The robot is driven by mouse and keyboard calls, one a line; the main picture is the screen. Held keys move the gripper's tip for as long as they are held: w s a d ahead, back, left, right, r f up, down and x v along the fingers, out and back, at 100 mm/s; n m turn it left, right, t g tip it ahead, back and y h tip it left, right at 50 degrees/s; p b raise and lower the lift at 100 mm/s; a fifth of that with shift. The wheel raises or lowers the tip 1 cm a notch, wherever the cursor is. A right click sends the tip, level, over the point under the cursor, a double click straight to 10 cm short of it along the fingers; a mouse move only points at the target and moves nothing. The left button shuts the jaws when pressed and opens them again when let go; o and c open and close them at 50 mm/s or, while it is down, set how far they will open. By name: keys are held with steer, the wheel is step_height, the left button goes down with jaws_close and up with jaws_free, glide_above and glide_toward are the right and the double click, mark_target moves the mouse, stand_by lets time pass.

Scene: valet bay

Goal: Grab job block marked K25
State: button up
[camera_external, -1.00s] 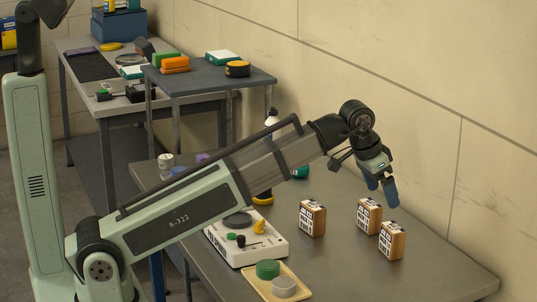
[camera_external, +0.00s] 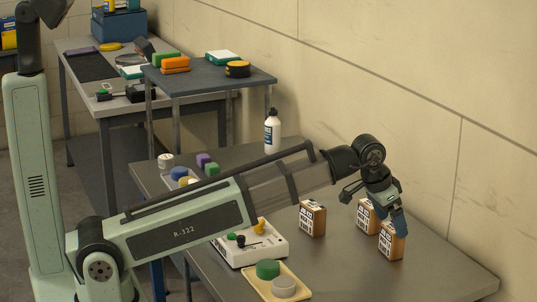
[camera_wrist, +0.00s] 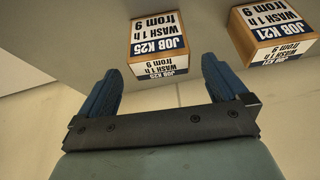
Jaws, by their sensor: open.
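In the wrist view, the job block marked K25 (camera_wrist: 157,45) is a wooden block with white and dark blue labels, its print upside down. It lies ahead of the gap between my blue fingers, apart from them. My gripper (camera_wrist: 158,75) is open and empty. The labels are too small to read there, so I cannot tell which one is K25.
A similar block marked K21 (camera_wrist: 273,30) is to the right of K25 in the wrist view. Another block (camera_external: 312,219) stands farther left on the table (camera_external: 345,275). The wall is behind.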

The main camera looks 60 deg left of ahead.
steer(key=shift+x, duration=2.65)
steer(key=c, duration=1)
